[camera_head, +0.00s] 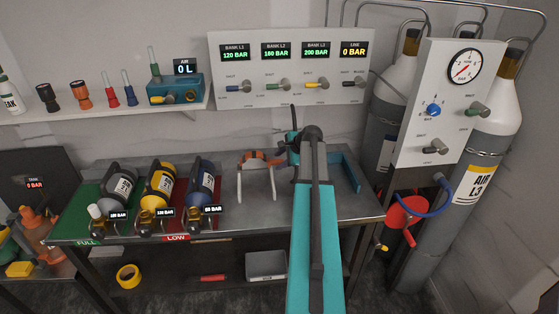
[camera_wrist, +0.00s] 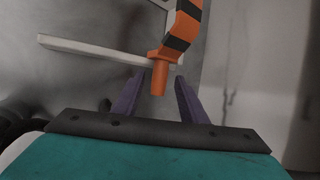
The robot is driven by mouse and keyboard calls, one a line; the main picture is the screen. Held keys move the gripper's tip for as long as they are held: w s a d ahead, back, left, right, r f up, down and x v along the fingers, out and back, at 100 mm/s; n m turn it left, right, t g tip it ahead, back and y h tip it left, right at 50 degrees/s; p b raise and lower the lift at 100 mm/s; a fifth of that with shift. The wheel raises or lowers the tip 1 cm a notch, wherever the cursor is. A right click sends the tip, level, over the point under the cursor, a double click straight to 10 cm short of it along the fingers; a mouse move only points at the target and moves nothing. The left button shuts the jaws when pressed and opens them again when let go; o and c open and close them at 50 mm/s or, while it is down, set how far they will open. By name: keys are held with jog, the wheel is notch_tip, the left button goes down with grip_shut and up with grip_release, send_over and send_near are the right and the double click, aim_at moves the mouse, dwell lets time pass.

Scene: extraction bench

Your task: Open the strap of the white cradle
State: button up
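The white cradle (camera_head: 240,184) stands on the bench, left of my arm's end. Its orange strap (camera_head: 257,157) with dark bands spans the top. In the wrist view, the strap (camera_wrist: 184,28) runs down to an orange tab (camera_wrist: 160,76), and a white cradle bar (camera_wrist: 100,50) lies to the left. My gripper (camera_wrist: 161,84) is open, with its purple fingers apart on either side of the tab's lower end. Gaps show on both sides, so neither finger visibly touches it. In the head view my arm hides part of the cradle's right side and the fingertips are unclear.
A blue bracket (camera_head: 346,172) stands to the right. Behind is the gauge panel (camera_head: 290,62). A white valve panel (camera_head: 437,110) and large gas cylinders (camera_head: 478,150) stand at right.

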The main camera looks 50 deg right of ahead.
jog(key=shift+w+f, duration=0.1)
grip_shut()
jog(key=shift+a, duration=0.35)
jog(key=shift+d, duration=0.35)
jog(key=shift+r, duration=0.2)
